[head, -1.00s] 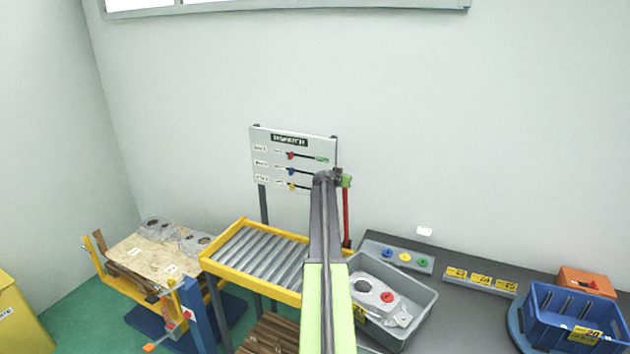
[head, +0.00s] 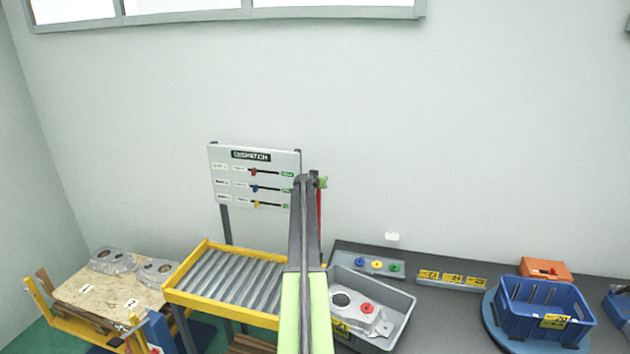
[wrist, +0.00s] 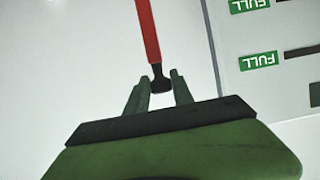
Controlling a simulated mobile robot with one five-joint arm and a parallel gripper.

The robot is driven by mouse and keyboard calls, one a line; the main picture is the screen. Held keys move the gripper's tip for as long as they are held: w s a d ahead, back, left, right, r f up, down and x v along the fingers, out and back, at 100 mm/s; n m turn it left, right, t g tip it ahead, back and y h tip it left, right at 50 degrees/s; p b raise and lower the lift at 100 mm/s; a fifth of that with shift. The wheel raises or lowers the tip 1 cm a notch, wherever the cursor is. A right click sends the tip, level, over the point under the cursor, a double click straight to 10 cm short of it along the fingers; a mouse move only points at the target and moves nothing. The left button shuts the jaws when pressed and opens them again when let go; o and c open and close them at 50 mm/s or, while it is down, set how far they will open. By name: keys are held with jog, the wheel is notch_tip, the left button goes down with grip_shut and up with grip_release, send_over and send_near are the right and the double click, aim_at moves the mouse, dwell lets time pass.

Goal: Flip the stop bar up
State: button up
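The stop bar (head: 319,213) is a red bar standing about upright beside the roller conveyor in the head view, partly hidden by my arm. In the wrist view the red bar (wrist: 148,30) runs down from the top edge to a dark end. My gripper (wrist: 160,80) has its two fingers close on either side of that dark end and appears shut on it. In the head view my gripper (head: 314,181) is at the bar's upper end, and its fingers are hard to make out.
The yellow-framed roller conveyor (head: 228,279) lies left of my arm. The dispatch board (head: 231,154) stands behind it. A grey bin (head: 401,316) with a casting sits right of my arm on the dark bench (head: 440,320). A blue crate (head: 512,307) stands farther right.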

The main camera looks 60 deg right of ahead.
jog(key=o, duration=0.4)
jog(key=shift+s+a+r, duration=0.1)
jog(key=shift+s, duration=0.05)
jog(key=shift+w, duration=0.25)
jog(key=shift+a, duration=0.1)
jog(key=p+v, duration=0.4)
jog(key=v, duration=0.8)
